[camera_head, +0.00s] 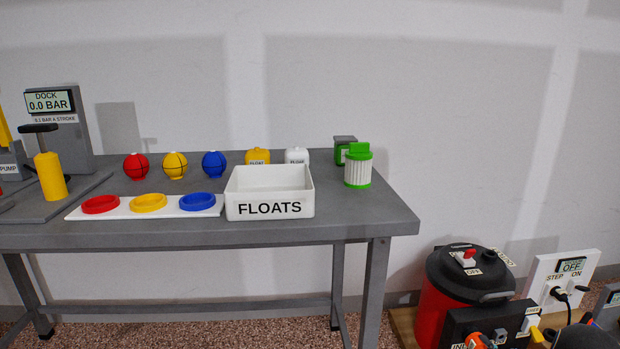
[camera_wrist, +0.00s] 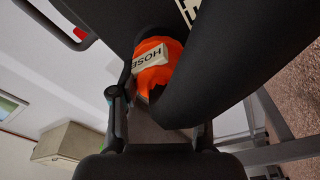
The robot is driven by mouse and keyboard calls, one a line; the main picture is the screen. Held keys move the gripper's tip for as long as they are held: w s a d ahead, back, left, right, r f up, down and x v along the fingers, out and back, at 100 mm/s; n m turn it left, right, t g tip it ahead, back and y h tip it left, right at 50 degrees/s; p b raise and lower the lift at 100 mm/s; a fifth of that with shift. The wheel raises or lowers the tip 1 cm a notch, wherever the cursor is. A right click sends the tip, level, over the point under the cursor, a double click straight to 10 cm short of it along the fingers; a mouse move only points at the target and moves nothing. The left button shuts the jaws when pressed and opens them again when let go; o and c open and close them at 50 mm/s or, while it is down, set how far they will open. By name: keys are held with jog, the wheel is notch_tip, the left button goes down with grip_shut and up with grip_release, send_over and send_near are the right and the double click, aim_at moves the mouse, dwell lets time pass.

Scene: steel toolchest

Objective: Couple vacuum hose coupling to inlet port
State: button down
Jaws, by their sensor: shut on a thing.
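The orange hose coupling (camera_wrist: 158,78), marked HOSE, is between the fingers of my gripper (camera_wrist: 160,108) in the wrist view. My gripper is shut on it. A thick black hose (camera_wrist: 222,55) curves away from the coupling and hides part of it. I cannot tell the gap between coupling and port.
A grey workbench (camera_head: 345,228) holds a white FLOATS bin (camera_head: 270,196), coloured balls, a ring tray and a pump. A white power panel (camera_head: 562,276) reading OFF, with a plugged black cable, stands right of the vacuum. The lower right is crowded.

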jog(key=shift+c, duration=2.3)
grip_release()
jog(key=shift+w+a, duration=0.2)
jog(key=shift+a, duration=0.05)
jog(key=shift+s+d, duration=0.1)
jog(key=shift+d, duration=0.05)
jog(key=shift+s, duration=0.15)
jog(key=p+v, duration=0.1)
jog(key=v, duration=0.7)
jog(key=shift+s+a, duration=0.25)
jog(key=shift+s, duration=0.25)
jog(key=shift+r, duration=0.1)
